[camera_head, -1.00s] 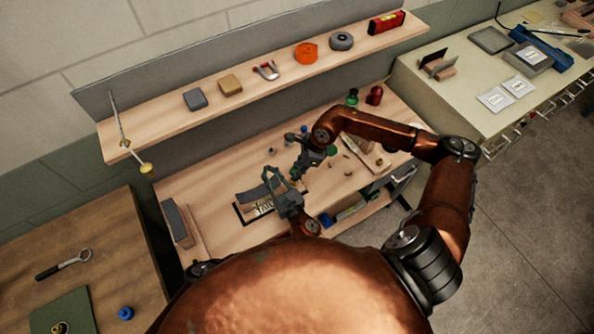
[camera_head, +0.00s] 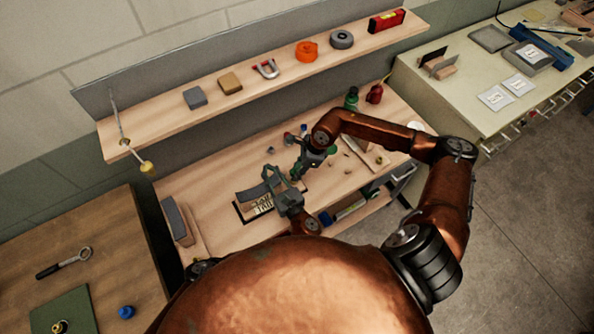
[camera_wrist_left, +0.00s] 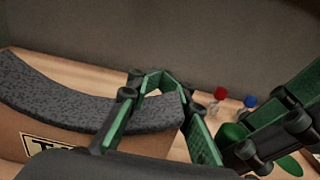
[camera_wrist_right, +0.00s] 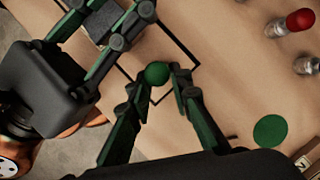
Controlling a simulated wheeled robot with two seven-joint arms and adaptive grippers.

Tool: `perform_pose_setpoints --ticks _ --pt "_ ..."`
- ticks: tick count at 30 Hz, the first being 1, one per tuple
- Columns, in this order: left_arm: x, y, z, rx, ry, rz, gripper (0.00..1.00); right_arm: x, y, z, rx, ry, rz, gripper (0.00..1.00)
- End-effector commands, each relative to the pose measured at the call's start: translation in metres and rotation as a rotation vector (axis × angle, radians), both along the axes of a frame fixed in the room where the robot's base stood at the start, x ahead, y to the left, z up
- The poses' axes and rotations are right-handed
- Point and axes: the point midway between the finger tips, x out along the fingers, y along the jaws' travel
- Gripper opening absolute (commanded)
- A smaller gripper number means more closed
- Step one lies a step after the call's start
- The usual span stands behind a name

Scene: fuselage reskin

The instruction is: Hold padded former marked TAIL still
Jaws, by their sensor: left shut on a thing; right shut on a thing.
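The TAIL former (camera_head: 262,204) lies on the bench inside a dark outline, its label partly visible. In the left wrist view it is a wooden block with a curved grey pad (camera_wrist_left: 70,100) on top; part of its label shows at the lower left. My left gripper (camera_wrist_left: 158,82) is shut on the former's right end, one finger on each side of the pad; in the head view this gripper (camera_head: 277,180) hides that end. My right gripper (camera_wrist_right: 158,80) is shut on a small green ball (camera_wrist_right: 156,73), just right of the left gripper. What is under the ball is hidden.
A green disc (camera_wrist_right: 270,130) lies flat on the bench beside the right gripper. Red-capped (camera_wrist_left: 221,93) and blue-capped (camera_wrist_left: 250,102) small items stand behind. A shelf (camera_head: 230,103) with tools runs above the bench. A grey-topped block (camera_head: 177,220) stands at the bench's left end.

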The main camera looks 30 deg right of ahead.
Motion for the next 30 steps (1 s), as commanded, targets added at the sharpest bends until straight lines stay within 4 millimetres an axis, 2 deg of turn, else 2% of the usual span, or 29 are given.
perform_pose_setpoints --ticks 25,26,30 --pt "0.000 0.000 -0.001 0.000 0.002 0.000 0.00 0.000 0.000 -0.016 0.001 0.000 -0.001 0.00" --pt "0.000 0.000 -0.001 0.000 0.001 0.000 0.00 0.000 0.000 -0.016 0.001 0.000 -0.001 0.20" --pt "0.000 0.000 -0.001 0.000 0.001 -0.001 0.00 0.000 0.000 -0.016 0.001 0.000 -0.001 0.29"
